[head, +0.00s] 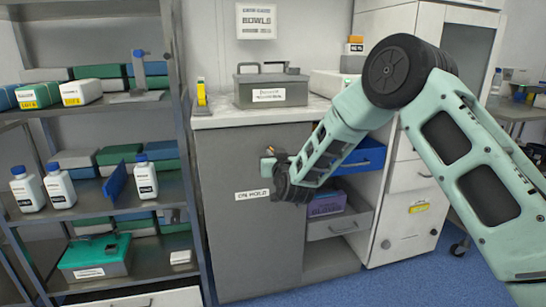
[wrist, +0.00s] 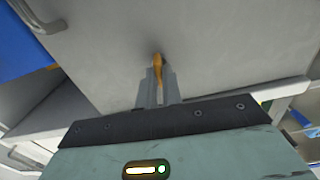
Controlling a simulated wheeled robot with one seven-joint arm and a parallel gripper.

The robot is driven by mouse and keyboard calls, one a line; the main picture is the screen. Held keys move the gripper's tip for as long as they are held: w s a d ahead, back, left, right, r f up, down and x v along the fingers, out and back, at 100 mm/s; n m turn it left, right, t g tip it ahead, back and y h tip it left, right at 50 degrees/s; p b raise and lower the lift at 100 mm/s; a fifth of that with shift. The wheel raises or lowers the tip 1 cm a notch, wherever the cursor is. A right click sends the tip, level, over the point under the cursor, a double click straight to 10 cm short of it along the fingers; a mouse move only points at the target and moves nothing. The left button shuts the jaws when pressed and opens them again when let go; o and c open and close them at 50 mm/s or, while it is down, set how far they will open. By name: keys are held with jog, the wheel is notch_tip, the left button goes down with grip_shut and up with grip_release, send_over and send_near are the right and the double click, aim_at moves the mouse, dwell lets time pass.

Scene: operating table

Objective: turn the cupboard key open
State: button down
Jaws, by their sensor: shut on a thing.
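The cupboard (head: 240,230) is a grey-fronted unit under a white worktop, with a label reading "ON HOLD" on its door. The key (wrist: 158,65) is brass-coloured and sits at the door face in the wrist view. My gripper (wrist: 159,88) is shut on the key, with a finger on either side of it. In the head view my gripper (head: 268,157) is at the upper right part of the door, and my wrist hides part of it. The key's turned angle is hard to tell. The door looks closed.
A metal box (head: 270,88) stands on the worktop above. A shelf rack (head: 110,150) with bottles and boxes stands close on the left. Blue floor is free in front.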

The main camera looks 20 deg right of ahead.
jog(key=shift+d+f+m+b, duration=0.1)
jog(key=shift+m+b, duration=2.2)
jog(key=shift+m, duration=2)
jog(key=shift+d+f+m+b, duration=0.1)
jog(key=shift+m+b, duration=2.15)
jog(key=shift+m, duration=2.05)
jog(key=c, duration=1.6)
grip_release()
jog(key=shift+o, duration=0.2)
jog(key=shift+s, duration=0.1)
jog(key=s+p, duration=0.2)
jog(key=s, duration=1.5)
jog(key=shift+p, duration=0.3)
